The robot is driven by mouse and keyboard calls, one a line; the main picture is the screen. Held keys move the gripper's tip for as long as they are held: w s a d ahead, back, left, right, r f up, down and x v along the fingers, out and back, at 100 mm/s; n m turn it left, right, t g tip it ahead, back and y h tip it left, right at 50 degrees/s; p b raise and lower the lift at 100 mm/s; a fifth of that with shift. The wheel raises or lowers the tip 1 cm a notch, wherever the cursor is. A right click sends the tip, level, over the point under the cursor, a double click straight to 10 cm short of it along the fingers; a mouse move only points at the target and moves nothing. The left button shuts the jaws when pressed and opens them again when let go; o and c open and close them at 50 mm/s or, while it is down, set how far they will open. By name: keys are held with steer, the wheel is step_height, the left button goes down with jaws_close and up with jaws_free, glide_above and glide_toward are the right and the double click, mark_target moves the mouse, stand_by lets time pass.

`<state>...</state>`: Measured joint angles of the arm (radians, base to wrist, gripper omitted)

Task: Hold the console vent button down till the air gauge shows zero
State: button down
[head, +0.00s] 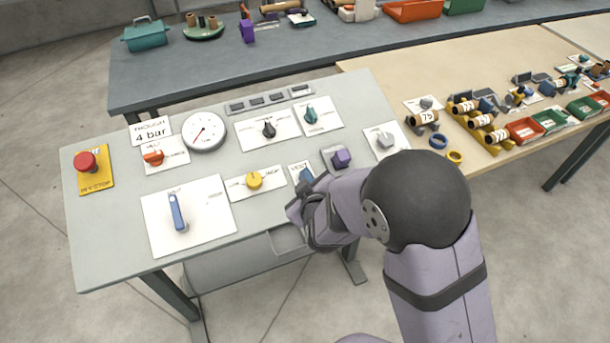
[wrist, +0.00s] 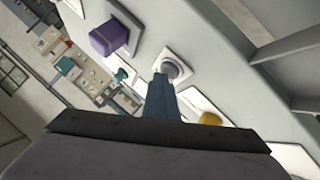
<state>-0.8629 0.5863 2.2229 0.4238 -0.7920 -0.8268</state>
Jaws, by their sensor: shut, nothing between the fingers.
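The vent button shows in the wrist view as a round grey button (wrist: 173,69) on a small white plate. In the head view its VENT label (head: 299,168) shows beside my gripper (head: 306,176), which hides the button. My gripper, also in the wrist view (wrist: 161,80), is shut and empty, with its blue-grey fingertips at the button's edge. I cannot tell whether they touch or press it. The round white air gauge (head: 204,132) has a red needle pointing down-left; its numbers are too small to read.
The purple block-shaped control (head: 341,158) stands close to my gripper on the right. The yellow knob (head: 254,180) is to the left, with the blue lever (head: 177,212) beyond it. The red emergency stop (head: 86,162) is at the console's far left.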

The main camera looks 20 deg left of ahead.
steer(key=shift+s+d+r+p, duration=0.2)
steer(key=shift+r+p, duration=0.4)
steer(key=shift+r, duration=0.2)
steer(key=shift+r, duration=0.1)
steer(key=shift+s+d+r+p, duration=0.1)
steer(key=shift+s+r+p, duration=0.05)
steer(key=shift+r+p, duration=0.45)
steer(key=shift+s+d+r+p, duration=0.1)
steer(key=shift+r+p, duration=0.45)
steer(key=shift+r, duration=0.05)
steer(key=shift+s+d+r+p, duration=0.15)
steer(key=shift+r+p, duration=0.3)
steer(key=shift+r, duration=0.1)
steer(key=shift+s+d+r+p, duration=0.15)
steer(key=shift+r+p, duration=0.3)
steer(key=shift+r, duration=0.1)
